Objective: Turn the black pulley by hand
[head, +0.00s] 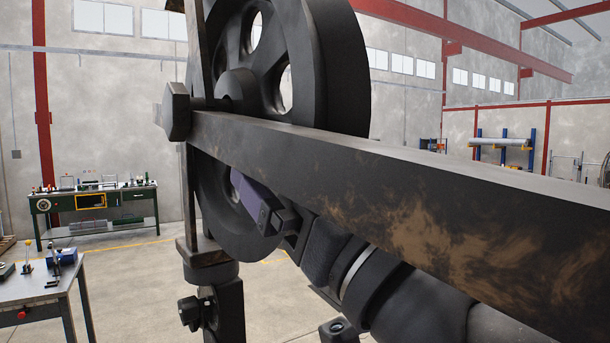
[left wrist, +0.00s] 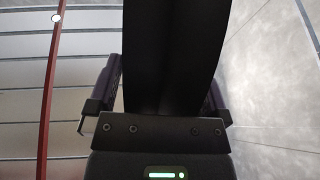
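The black pulley (head: 345,70) is a large spoked wheel in the upper middle of the head view. A brown-stained dark bar crosses in front of it and hides part of it. My left gripper (head: 245,190) is at the pulley's lower right, with one purple finger along its near face. In the left wrist view, my left gripper (left wrist: 165,85) has a purple finger on each side of the pulley's dark rim (left wrist: 170,50), with the tips close against it. The fingertip contact is partly hidden. My right gripper is not in view.
The dark bar (head: 400,190) runs from the pulley's hub to the right edge, just above my arm. A dark post (head: 228,300) stands below the pulley. A grey table (head: 35,290) stands at the lower left, with a green workbench (head: 125,195) behind.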

